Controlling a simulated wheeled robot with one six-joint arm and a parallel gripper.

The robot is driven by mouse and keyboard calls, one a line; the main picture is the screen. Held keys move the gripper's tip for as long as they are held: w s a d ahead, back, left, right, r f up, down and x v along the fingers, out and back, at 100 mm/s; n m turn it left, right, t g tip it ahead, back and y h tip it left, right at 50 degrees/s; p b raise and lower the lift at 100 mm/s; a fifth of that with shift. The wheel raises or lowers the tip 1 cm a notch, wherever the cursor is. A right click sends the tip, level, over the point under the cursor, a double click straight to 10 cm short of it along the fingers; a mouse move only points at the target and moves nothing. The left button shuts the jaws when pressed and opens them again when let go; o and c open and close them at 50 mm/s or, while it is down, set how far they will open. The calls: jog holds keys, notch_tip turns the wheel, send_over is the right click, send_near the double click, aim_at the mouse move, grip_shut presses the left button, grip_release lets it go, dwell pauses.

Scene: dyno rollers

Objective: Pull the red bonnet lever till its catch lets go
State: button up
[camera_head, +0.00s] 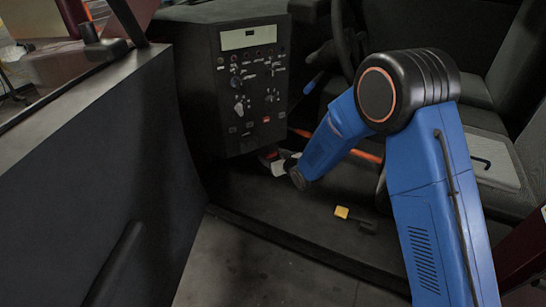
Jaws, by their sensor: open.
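A small red piece (271,156), which looks like the red bonnet lever, shows low under the dashboard console (232,95), near its lower right corner. My gripper (279,165) is at the end of the blue arm, right beside the red piece. It is small and dark in this view, with a pale part showing, and its jaws are open. I cannot tell whether the fingers touch the lever or stand around it. The lever's catch cannot be made out.
The open door (95,170) stands at the left, the seats (480,150) at the right. A yellow-ended black item (342,212) lies on the cab floor below my arm. An orange strip (368,156) runs behind my arm. The steering wheel (345,40) is above. The door sill floor is clear.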

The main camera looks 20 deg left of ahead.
aim_at(271, 156)
jog(key=c, duration=1.5)
jog(key=shift+s+d+r+g+h, duration=0.3)
jog(key=shift+g+h, duration=0.2)
jog(key=shift+g, duration=0.1)
jog(key=shift+s+d+r+h, duration=0.2)
jog(key=shift+s+d+h, duration=0.05)
jog(key=shift+d+h, duration=0.15)
jog(key=shift+s+d+r, duration=0.2)
jog(key=shift+s+r, duration=0.05)
jog(key=shift+r, duration=0.1)
jog(key=o, duration=1.5)
jog(key=shift+r, duration=0.1)
jog(key=shift+d, duration=0.1)
